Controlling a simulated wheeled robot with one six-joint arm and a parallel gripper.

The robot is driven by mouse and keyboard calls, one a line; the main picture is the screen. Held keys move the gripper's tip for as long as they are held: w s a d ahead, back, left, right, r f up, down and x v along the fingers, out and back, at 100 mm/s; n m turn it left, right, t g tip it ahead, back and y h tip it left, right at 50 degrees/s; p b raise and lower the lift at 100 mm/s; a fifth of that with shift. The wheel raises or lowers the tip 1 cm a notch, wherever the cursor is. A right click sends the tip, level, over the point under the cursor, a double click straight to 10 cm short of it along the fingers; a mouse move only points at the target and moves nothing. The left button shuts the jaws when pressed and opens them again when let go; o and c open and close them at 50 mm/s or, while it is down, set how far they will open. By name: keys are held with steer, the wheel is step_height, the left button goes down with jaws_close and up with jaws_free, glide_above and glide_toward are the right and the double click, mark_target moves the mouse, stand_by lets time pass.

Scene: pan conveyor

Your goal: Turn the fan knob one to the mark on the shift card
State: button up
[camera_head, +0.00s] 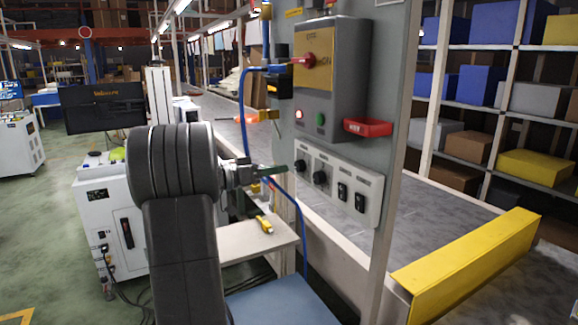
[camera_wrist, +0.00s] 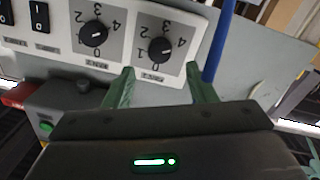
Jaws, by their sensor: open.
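The control plate (camera_head: 339,185) on the grey post carries two black rotary knobs and two rocker switches. In the head view the left knob (camera_head: 299,165) and right knob (camera_head: 320,177) sit side by side. The wrist view shows them upside down: one knob (camera_wrist: 161,50) lies ahead between my fingertips, the other knob (camera_wrist: 93,34) further left. Both have dials numbered 0 to 4; their name labels and exact pointer settings are unclear. My gripper (camera_wrist: 161,88) is open and empty, its green fingers apart from the knobs. It also shows in the head view (camera_head: 278,170), left of the plate. I cannot make out a shift card.
Above the plate is a grey box with a red switch (camera_head: 304,61) on yellow, and a red part (camera_head: 367,127) juts out below. A blue cable (camera_wrist: 219,42) runs close beside my finger. A small table (camera_head: 243,240) holds a yellow item (camera_head: 264,225).

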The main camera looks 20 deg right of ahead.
mark_target(297, 166)
steer(key=d, duration=0.5)
steer(key=shift+w, duration=0.2)
steer(key=c, duration=1)
